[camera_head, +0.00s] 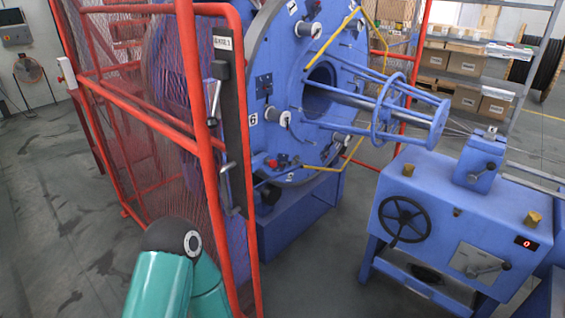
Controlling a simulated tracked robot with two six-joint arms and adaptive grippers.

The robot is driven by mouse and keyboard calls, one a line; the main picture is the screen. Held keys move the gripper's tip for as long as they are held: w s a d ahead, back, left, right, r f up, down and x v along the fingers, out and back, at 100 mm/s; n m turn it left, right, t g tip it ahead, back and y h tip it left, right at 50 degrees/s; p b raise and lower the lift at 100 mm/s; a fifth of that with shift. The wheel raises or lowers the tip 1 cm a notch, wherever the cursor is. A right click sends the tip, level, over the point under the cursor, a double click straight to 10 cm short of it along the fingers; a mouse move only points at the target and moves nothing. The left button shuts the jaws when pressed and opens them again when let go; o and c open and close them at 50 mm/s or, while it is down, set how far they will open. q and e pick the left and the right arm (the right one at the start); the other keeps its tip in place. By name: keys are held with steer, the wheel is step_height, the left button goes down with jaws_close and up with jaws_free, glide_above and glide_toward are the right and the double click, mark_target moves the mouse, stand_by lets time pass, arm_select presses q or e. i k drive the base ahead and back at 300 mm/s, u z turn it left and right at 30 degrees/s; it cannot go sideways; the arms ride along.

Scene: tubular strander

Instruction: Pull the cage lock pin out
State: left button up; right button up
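The blue strander cage has a large round disc (283,80) with bobbin spindles and a number 6 label on its face. A small red part (272,163) and a dark knob (271,193) show at the disc's lower left edge, near the blue base. I cannot tell whether either is the cage lock pin. A teal arm link of mine (160,285) with a dark joint rises at the bottom, in front of the red guard. Neither gripper shows in the head view.
A red mesh guard (120,130) with a dark handle plate (232,120) stands left of the disc. A blue cabinet (445,215) with a black handwheel (404,219) stands at right. Grey floor (310,275) lies open between them. Boxes fill shelves behind.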

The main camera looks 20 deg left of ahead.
mark_target(273, 164)
steer(key=i, duration=0.85)
steer(key=u, duration=0.05)
